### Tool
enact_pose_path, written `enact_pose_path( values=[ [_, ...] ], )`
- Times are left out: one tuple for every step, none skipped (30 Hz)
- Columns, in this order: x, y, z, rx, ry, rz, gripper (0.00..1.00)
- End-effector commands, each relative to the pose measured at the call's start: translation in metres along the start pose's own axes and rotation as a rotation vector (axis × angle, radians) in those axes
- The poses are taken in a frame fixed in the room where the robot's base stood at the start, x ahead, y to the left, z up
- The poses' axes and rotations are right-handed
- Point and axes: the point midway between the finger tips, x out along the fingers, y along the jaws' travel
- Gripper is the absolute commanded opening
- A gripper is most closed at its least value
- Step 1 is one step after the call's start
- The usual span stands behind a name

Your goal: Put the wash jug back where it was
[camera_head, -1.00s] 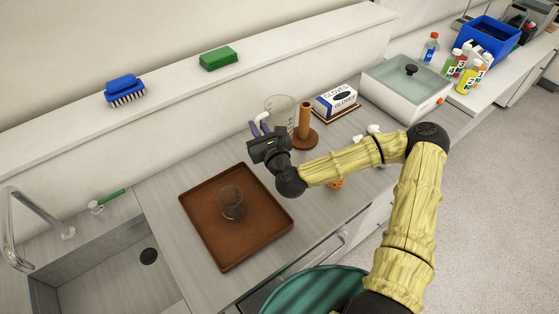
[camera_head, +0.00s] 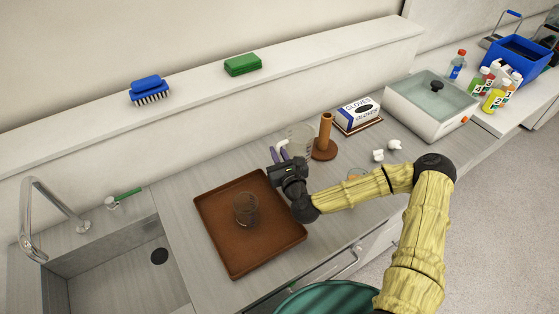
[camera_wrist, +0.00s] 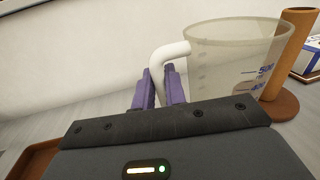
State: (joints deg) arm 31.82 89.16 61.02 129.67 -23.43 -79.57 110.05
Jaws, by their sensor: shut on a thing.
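The wash jug (camera_wrist: 235,60) is a translucent beaker with a white handle and printed volume marks. It fills the upper right of the wrist view, and in the head view the jug (camera_head: 301,137) shows partly behind my gripper. My gripper (camera_wrist: 161,85) has purple fingers shut on the jug's white handle. In the head view my gripper (camera_head: 281,155) is beside the tray's back right corner. The jug looks upright; I cannot tell whether its base touches the counter.
A brown tray (camera_head: 226,262) holds a clear glass (camera_head: 246,209). A wooden post on a round base (camera_head: 325,140) stands right beside the jug. A glove box (camera_head: 358,114), white crumpled bits (camera_head: 379,155) and a lidded bath (camera_head: 432,112) lie further right. The sink (camera_head: 110,275) is at left.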

Motion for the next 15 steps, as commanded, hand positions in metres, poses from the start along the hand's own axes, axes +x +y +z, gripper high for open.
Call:
enact_pose_path(
  values=[
    [0.000,0.000,0.000,0.000,-0.001,0.000,0.00],
    [0.000,0.000,0.000,0.000,-0.001,0.000,0.00],
    [0.000,0.000,0.000,0.000,-0.001,0.000,0.00],
    [0.000,0.000,0.000,0.000,-0.001,0.001,0.00],
    [0.000,0.000,0.000,0.000,-0.001,0.001,0.00],
    [0.000,0.000,0.000,0.000,-0.001,0.001,0.00],
    [0.000,0.000,0.000,0.000,-0.001,0.001,0.00],
    [0.000,0.000,-0.001,0.000,0.000,0.001,0.00],
    [0.000,0.001,-0.003,0.000,0.001,0.001,0.00],
    [0.000,0.001,-0.006,0.000,0.002,0.002,0.00],
    [0.000,0.002,-0.010,0.000,0.003,0.003,0.00],
    [-0.001,0.003,-0.015,-0.001,0.002,0.004,0.00],
    [0.000,0.003,-0.019,-0.001,0.003,0.003,0.00],
    [0.000,0.003,-0.024,-0.001,0.003,0.002,0.00],
    [0.000,0.004,-0.029,0.000,0.003,0.003,0.00]
  ],
)
